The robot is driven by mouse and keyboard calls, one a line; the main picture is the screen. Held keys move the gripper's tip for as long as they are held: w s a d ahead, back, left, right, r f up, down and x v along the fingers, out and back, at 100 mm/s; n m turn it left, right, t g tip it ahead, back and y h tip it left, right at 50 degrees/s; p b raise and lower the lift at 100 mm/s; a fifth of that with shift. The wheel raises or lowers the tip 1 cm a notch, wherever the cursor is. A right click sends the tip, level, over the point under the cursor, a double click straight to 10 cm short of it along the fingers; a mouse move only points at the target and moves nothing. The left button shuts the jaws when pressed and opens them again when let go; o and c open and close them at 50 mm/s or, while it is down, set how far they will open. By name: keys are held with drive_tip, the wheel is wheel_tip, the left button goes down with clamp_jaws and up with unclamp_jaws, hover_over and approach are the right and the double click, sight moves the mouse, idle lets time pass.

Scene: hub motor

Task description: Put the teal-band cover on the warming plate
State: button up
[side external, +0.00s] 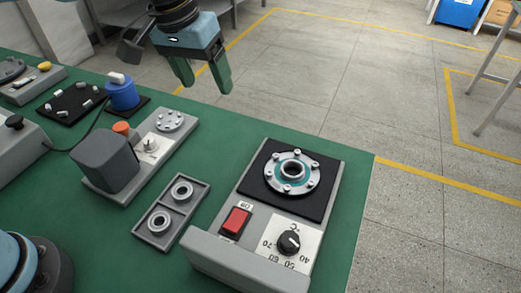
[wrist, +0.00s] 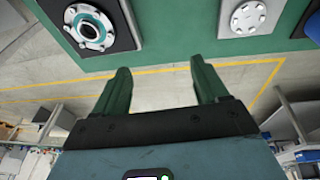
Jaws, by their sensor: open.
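The teal-band cover (side external: 292,172) is a round silver flanged part with bolts around its rim, a teal ring and a dark centre hole. It lies flat on the black top of the warming plate (side external: 329,204), at the right of the bench. The wrist view also shows the teal-band cover (wrist: 90,28) at upper left. My gripper (side external: 207,88) is open and empty, raised beyond the far edge of the bench, well apart from the cover. In the wrist view my gripper's green fingers (wrist: 160,85) are spread with only floor between them.
The warming plate has a red switch (side external: 236,220) and a dial (side external: 289,242). A grey tray (side external: 152,237) with two rings stands left of it. A grey fixture (side external: 118,160) with a silver bolted disc (side external: 170,121) and a blue cylinder (side external: 122,95) are further left.

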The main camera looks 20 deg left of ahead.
drive_tip(key=s+a+f+t, duration=0.1)
drive_tip(key=s+a+f, duration=0.1)
drive_tip(key=a, duration=0.3)
drive_tip(key=s+a+f+t, duration=0.2)
drive_tip(key=s+a, duration=0.2)
drive_tip(key=a, duration=0.1)
drive_tip(key=s+a+f+t+y, duration=0.1)
drive_tip(key=s+a+f, duration=0.1)
drive_tip(key=s+a, duration=0.2)
drive_tip(key=shift+a+t, duration=0.3)
drive_tip(key=shift+a, duration=0.75)
